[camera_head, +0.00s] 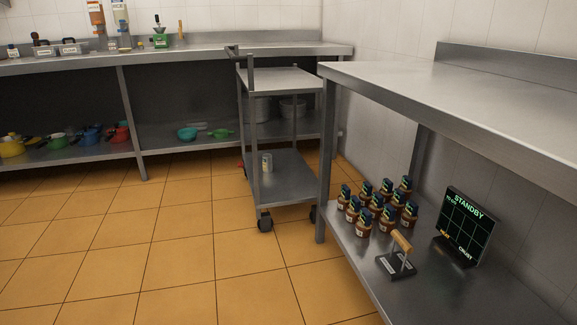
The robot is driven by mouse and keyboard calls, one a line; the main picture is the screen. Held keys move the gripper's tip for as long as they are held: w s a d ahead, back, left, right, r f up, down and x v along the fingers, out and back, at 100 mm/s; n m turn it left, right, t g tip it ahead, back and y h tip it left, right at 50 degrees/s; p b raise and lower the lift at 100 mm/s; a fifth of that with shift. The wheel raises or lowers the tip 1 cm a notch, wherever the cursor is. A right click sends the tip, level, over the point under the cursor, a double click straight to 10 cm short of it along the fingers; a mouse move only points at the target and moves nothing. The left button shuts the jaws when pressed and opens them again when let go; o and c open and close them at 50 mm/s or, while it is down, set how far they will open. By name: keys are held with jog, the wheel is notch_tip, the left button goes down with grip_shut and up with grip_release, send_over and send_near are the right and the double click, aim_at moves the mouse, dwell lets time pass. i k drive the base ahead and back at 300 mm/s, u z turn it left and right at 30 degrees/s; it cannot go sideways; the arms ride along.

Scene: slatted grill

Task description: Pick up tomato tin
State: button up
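A small pale cylindrical can (267,162), which may be the tomato tin, stands upright on the lower shelf of the metal trolley (285,182). It is too small for me to read any label. It stands near the trolley's left side, by a corner post. My gripper is not in view.
A steel table (460,107) fills the right, its lower shelf holding several dark-lidded jars (363,222), a wooden-handled stand (398,262) and a STANDBY screen (462,227). A steel counter (180,55) runs along the back. The tiled floor (170,245) in front is clear.

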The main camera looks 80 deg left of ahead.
aim_at(267, 157)
jog(key=k, duration=0.25)
jog(key=z, duration=1.5)
jog(key=i, duration=0.7)
jog(key=u, duration=4.5)
jog(key=i, duration=0.7)
jog(key=u, duration=0.85)
jog(key=i, duration=1.9)
jog(key=u, duration=0.45)
